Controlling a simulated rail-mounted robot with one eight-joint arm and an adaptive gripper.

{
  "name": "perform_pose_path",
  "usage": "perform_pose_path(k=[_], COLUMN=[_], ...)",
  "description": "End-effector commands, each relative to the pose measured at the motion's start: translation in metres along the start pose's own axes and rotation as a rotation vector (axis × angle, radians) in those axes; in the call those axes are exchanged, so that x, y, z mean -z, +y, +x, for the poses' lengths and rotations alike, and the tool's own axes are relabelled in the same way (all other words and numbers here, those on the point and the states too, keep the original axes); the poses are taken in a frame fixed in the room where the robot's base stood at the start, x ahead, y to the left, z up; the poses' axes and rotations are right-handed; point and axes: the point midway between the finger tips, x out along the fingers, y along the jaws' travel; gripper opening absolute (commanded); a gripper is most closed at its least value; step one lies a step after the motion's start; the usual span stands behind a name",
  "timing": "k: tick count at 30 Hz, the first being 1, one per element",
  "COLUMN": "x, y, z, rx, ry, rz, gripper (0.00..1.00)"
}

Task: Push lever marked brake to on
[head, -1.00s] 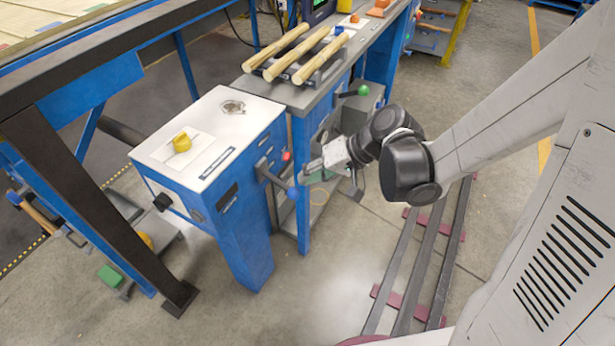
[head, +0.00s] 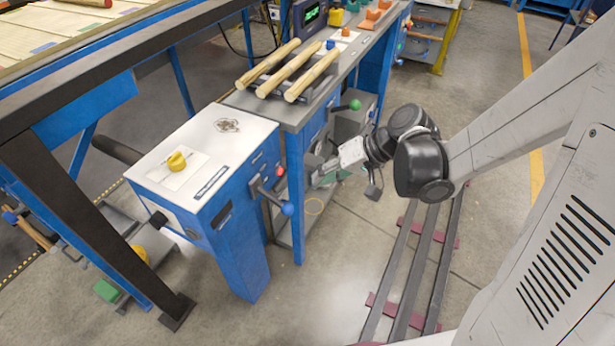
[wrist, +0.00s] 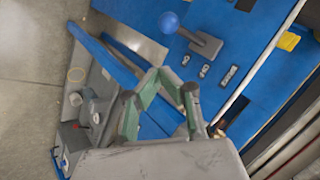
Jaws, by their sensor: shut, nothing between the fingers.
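A lever with a blue ball knob (head: 288,209) sticks out from the right side of the blue cabinet (head: 238,255). In the wrist view, the blue ball (wrist: 168,22) and its dark grey arm (wrist: 205,43) show at the top, with small label plates (wrist: 228,75) beside them, too small to read. A red knob (head: 281,171) sits on the same cabinet side. I cannot read which control is marked brake. My gripper (head: 318,172) is shut and empty, right of and beyond the blue ball, apart from it. Its green-sided fingers (wrist: 158,76) meet in the wrist view.
The cabinet top carries a yellow knob (head: 177,161). Behind it, a grey bench (head: 290,112) holds wooden spindles (head: 290,72). A green knob (head: 355,104) stands out near my arm. Open floor lies in front of the cabinet.

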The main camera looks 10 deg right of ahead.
Motion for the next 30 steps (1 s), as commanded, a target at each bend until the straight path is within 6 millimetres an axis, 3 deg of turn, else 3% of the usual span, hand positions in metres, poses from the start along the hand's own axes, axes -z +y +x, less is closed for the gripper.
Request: perform_pose_path(k=[6, 12, 30], x=[-0.012, -0.020, -0.024], y=[0.022, 0.035, 0.040], z=[-0.028, -0.043, -0.049], rx=[-0.001, -0.001, 0.000], ry=[0.002, 0.001, -0.001], rz=[0.003, 0.001, -0.001], gripper=[0.00, 0.00, 0.00])
